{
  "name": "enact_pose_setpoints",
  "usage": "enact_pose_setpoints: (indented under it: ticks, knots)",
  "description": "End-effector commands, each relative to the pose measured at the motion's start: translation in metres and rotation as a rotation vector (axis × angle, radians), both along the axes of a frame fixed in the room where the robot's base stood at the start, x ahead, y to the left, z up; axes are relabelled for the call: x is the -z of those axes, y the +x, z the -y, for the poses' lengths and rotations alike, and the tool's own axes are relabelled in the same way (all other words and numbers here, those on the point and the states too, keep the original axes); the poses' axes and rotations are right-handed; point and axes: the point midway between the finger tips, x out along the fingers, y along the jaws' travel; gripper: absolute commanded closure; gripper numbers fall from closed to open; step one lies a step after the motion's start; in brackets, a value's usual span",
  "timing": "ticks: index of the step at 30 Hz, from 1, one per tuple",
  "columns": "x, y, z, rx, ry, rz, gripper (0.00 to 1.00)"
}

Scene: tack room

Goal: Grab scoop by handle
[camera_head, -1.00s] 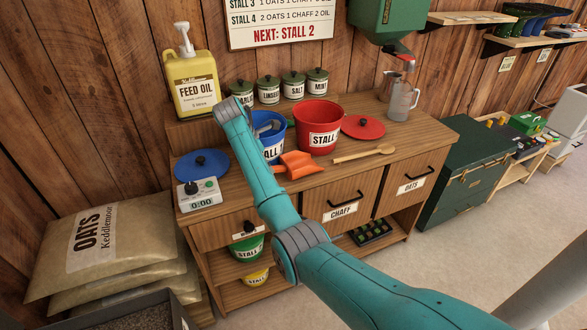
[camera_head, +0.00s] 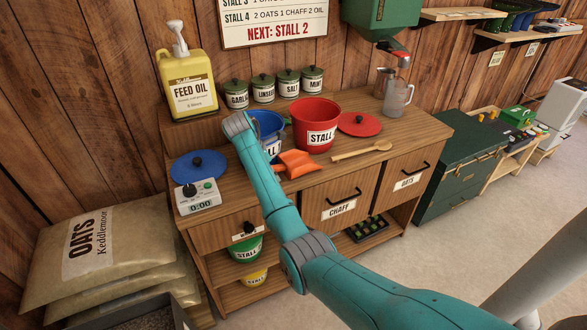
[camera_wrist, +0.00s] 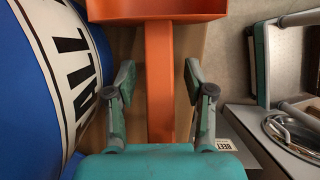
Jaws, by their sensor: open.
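The orange scoop (camera_head: 298,161) lies on the wooden counter near its front edge, in front of the red bucket. In the wrist view its flat straight handle (camera_wrist: 160,85) runs down the middle, with its wider part at the top edge. My gripper (camera_wrist: 159,88) is open, one finger on each side of the handle, with a visible gap on both sides. Whether the fingers are level with the handle in depth is hard to tell. In the head view my teal arm hides the gripper.
A blue bucket (camera_wrist: 45,80) stands close on the left of my gripper. A red bucket (camera_head: 315,125) stands behind the scoop. A wooden spoon (camera_head: 362,151), red lid (camera_head: 359,124), blue lid (camera_head: 199,166) and scale (camera_head: 198,197) lie on the counter.

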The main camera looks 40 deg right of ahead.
Motion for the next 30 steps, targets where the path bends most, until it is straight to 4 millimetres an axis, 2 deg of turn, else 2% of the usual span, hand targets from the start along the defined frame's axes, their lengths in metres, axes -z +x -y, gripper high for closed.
enact_pose_setpoints:
  ticks: [15, 16, 17, 22, 30]
  knots:
    - [0.0037, -0.0001, -0.0001, 0.000, 0.000, 0.000, 0.47]
    - [0.0037, -0.0001, -0.0001, 0.000, 0.000, 0.000, 0.49]
    - [0.0037, -0.0001, -0.0001, 0.000, 0.000, 0.000, 0.57]
    - [0.0037, -0.0001, 0.0000, 0.000, 0.000, 0.000, 0.99]
    - [0.0035, 0.0000, 0.0000, 0.000, 0.000, 0.000, 1.00]
